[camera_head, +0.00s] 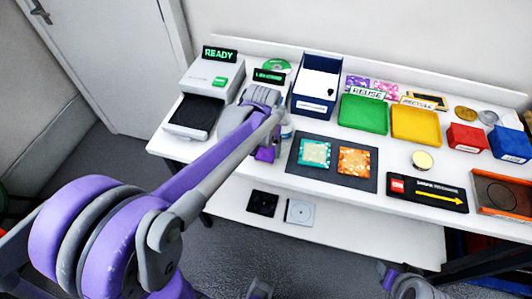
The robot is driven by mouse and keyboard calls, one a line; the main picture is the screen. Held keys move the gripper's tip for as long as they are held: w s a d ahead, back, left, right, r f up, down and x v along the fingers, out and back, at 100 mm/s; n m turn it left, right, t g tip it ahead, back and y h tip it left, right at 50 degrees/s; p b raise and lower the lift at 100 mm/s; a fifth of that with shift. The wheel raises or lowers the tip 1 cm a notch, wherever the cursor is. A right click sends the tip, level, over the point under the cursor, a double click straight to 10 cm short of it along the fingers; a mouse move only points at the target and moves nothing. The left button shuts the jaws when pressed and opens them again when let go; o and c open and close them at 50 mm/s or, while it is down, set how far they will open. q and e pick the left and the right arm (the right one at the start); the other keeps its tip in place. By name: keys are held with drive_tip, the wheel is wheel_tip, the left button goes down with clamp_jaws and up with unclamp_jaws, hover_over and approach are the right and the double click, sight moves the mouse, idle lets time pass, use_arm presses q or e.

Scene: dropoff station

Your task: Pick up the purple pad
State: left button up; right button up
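A purple and pink patterned flat piece (358,82), the only pad-like purple thing I see, lies at the back of the table behind the REUSE sign; the sign and green tray hide part of it. My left arm reaches in from the lower left. My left gripper (266,152) is over the table's front edge, left of the dark mat and well short of the purple piece. Its fingers are small and partly hidden by the arm, so I cannot tell whether they are open or shut. My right gripper is not clearly in view.
The dark mat (332,178) holds a teal pad (314,153) and an orange pad (354,161). Green (363,115) and yellow (416,125) trays and a tall blue bin (316,82) stand behind it. A READY machine (212,85) is at left. A lower shelf (370,225) lies below.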

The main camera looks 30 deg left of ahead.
sight(266, 152)
use_arm(q)
drive_tip(key=c, duration=0.6)
wheel_tip(266, 152, up, 10)
drive_tip(key=shift+r+p, duration=0.1)
drive_tip(key=shift+p, duration=0.3)
drive_tip(key=shift+c, duration=0.2)
drive_tip(key=o, duration=0.8)
drive_tip(key=c, duration=0.5)
